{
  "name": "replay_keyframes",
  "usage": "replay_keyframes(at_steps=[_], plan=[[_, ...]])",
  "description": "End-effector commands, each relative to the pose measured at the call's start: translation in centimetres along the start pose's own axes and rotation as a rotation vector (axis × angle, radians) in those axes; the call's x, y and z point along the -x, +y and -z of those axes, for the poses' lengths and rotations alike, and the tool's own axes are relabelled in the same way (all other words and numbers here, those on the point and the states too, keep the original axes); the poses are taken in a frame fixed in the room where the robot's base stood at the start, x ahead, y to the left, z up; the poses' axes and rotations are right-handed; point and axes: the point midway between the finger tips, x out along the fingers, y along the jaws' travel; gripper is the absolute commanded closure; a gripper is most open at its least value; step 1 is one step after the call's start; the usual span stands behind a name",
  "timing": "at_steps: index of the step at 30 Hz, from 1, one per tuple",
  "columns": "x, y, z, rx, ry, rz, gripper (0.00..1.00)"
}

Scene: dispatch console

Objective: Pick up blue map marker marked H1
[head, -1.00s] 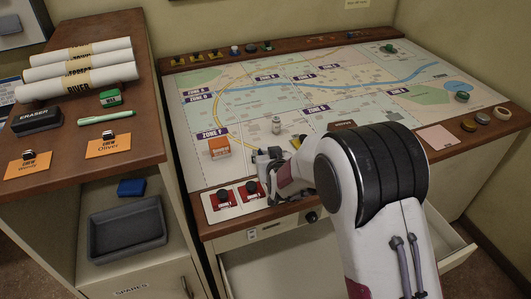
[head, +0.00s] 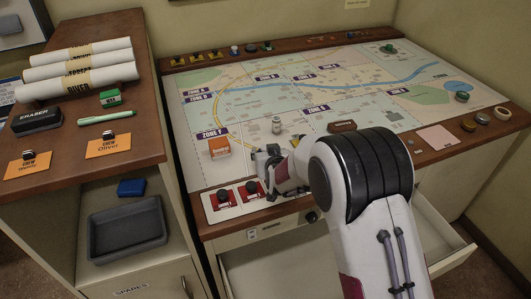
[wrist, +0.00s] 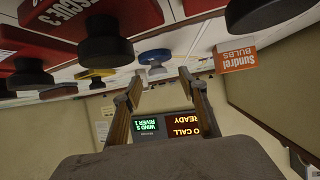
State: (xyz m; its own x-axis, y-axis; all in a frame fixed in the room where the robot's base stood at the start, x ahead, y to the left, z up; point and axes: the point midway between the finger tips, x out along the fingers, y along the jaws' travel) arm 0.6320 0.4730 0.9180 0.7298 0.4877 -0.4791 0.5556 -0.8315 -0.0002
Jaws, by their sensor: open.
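A blue round marker (wrist: 155,56) with a dark knob shows in the wrist view, beyond and between my fingertips. A small blue piece (head: 234,50) stands in the row on the console's back edge in the head view; its label is not readable. My gripper (head: 266,162) is low over the map's front left, by the red markers. In the wrist view my gripper (wrist: 159,75) is open, with nothing between its fingers. That view is upside down, and I cannot read H1 on any piece.
Two red markers (head: 250,191) with black knobs sit on a white card at the front left. An orange bulb box (head: 219,148) stands on the map (head: 330,90) near my gripper. An open drawer (head: 280,270) is below.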

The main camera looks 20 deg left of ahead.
Motion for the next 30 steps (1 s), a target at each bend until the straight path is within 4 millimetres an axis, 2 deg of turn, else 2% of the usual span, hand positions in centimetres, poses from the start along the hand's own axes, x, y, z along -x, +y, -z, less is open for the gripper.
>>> replay_keyframes(at_steps=[18,30], plan=[[-4.4,0.4,0.2,0.0,-0.001,0.0,0.58],[-5.0,0.4,0.2,0.0,-0.001,0.001,0.58]])
